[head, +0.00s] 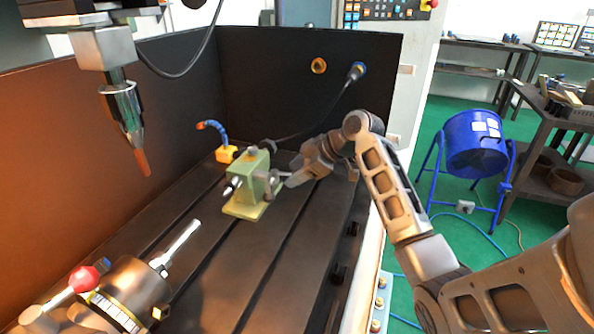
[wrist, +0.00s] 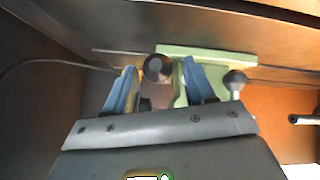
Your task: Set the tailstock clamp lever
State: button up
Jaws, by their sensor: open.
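The green tailstock (head: 246,188) stands upright on the slotted table, with a pointed centre at its left. My gripper (head: 288,181) is at its right side, fingers pointing at it. In the wrist view the green body (wrist: 218,56) lies behind the fingers. My gripper (wrist: 159,67) is open, its blue fingers apart on either side of a dark round knob (wrist: 157,68). I cannot tell whether they touch it. A grey ball-ended handle (wrist: 235,83) sits just right of the right finger. Which of these is the clamp lever is not clear.
The indexing chuck (head: 130,290) with a red knob (head: 84,279) is at the front left. A spindle tool (head: 125,108) hangs at upper left. A blue hose on a yellow block (head: 227,154) stands behind the tailstock. Dark walls enclose the table (head: 240,255).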

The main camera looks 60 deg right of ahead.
grip_shut()
dwell(0.4)
